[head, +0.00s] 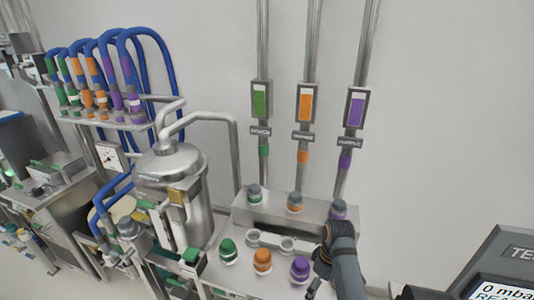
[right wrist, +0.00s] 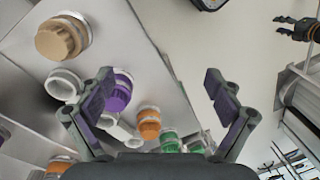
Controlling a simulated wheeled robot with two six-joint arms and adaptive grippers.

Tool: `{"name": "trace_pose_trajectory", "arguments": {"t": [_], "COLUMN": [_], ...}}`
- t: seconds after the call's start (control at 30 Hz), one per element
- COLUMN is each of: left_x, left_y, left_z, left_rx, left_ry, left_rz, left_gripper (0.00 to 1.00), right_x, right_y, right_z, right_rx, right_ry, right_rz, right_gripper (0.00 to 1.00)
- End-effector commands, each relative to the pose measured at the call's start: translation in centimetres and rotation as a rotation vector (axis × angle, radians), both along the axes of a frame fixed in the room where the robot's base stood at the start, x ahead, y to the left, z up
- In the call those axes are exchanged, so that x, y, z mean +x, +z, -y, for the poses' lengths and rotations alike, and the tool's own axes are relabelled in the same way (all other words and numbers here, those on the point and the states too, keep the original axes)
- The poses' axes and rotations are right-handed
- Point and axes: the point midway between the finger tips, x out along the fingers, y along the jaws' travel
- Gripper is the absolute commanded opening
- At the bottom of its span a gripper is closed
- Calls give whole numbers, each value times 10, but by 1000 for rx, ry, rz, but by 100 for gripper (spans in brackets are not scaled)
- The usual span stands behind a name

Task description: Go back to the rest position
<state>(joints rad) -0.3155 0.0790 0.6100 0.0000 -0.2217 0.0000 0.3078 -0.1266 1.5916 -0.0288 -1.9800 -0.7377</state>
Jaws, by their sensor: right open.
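My right gripper (head: 319,280) is at the lower middle of the head view, close to the purple cap (head: 300,267) at the front of the metal stand. In the right wrist view my right gripper (right wrist: 160,88) has its two fingers spread wide with nothing between the tips. The purple cap (right wrist: 118,92) shows beside the left finger, with an orange cap (right wrist: 149,123) and a green cap (right wrist: 168,141) farther along. A dark, gripper-like shape (right wrist: 298,28) at the right edge of that view seems to be my left gripper; its jaws are too small to read.
The metal stand (head: 235,217) also carries a green cap (head: 228,250), an orange cap (head: 262,261) and white empty sockets (head: 287,244). A steel tank (head: 172,190) stands left of it. A display unit (head: 500,270) is at lower right. Pipes run up the wall.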

Motion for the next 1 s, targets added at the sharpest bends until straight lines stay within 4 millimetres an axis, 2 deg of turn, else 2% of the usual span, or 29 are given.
{"name": "trace_pose_trajectory", "arguments": {"t": [0.03, 0.1, 0.2, 0.37, 0.57, 0.77, 1.0], "left_x": [14, 27, 36, 32, 13, 8, 21], "left_y": [1, 3, 3, 3, 1, 1, 2], "left_z": [0, 0, 1, 0, 0, 0, 0], "left_rx": [-1, 0, 0, 0, -1, 0, 0], "left_ry": [-1, -2, -2, -1, 0, -1, -1], "left_rz": [21, 42, 54, 47, 20, 11, 31], "left_gripper": [45, 45, 45, 45, 45, 45, 45], "right_x": [-6, -13, -26, -53, -89, -124, -159], "right_y": [-4, -10, -17, -26, -27, -17, 6], "right_z": [5, 12, 23, 42, 63, 77, 84], "right_rx": [-8, -18, -35, -64, -93, -104, -90], "right_ry": [-27, -71, -140, -265, -414, -541, -657], "right_rz": [10, 25, 52, 105, 185, 264, 353], "right_gripper": [92, 92, 92, 92, 92, 92, 92]}}
